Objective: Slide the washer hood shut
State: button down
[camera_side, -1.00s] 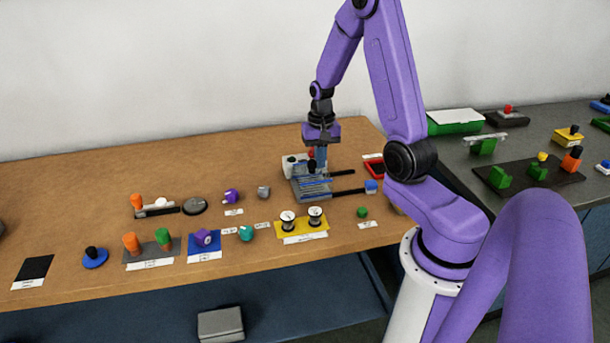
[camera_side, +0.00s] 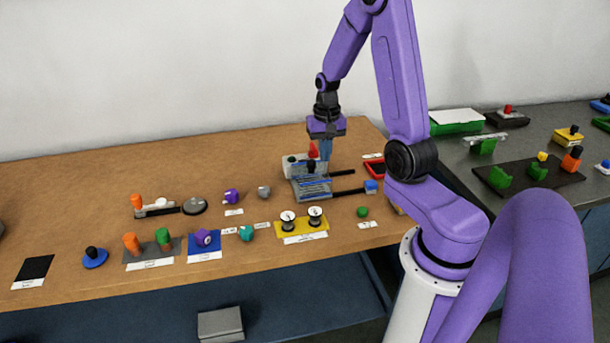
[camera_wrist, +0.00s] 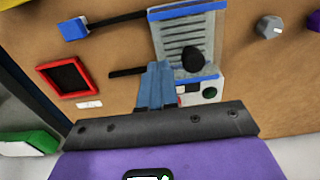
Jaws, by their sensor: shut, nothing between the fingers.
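The washer hood (camera_side: 312,189) is a grey ribbed cover with blue edges and a black knob. It sits at the left end of two dark rails on the back right of the bench. In the wrist view the ribbed hood (camera_wrist: 183,36) shows with its black knob (camera_wrist: 194,59). My gripper (camera_side: 325,158) is above the hood's back edge, to the right of the knob and apart from it. Its blue fingers (camera_wrist: 157,67) are together and empty in the wrist view. Whether the fingertips touch the hood cannot be told.
A white box (camera_side: 291,168) with green and red buttons stands behind the hood. A blue block (camera_side: 371,187) sits at the front rail's right end. A red-framed tray (camera_side: 374,169) lies to the right. A yellow spool holder (camera_side: 301,236) stands in front.

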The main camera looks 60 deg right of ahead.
aim_at(324, 170)
jog(key=shift+r, duration=2.55)
jog(key=s+a+r+n, duration=0.1)
jog(key=a+r+n, duration=0.1)
jog(key=a+n, duration=0.5)
jog(key=s+a+r+n, duration=0.1)
jog(key=s+a+n, duration=0.15)
jog(key=a, duration=0.85)
jog(key=s+a+r+n, duration=0.1)
jog(key=s+a+n, duration=0.3)
jog(key=s+n, duration=0.2)
jog(key=s+a+n, duration=0.4)
jog(key=s+n, duration=0.2)
jog(key=s, duration=0.4)
jog(key=shift+s+r, duration=0.3)
jog(key=shift+r, duration=0.05)
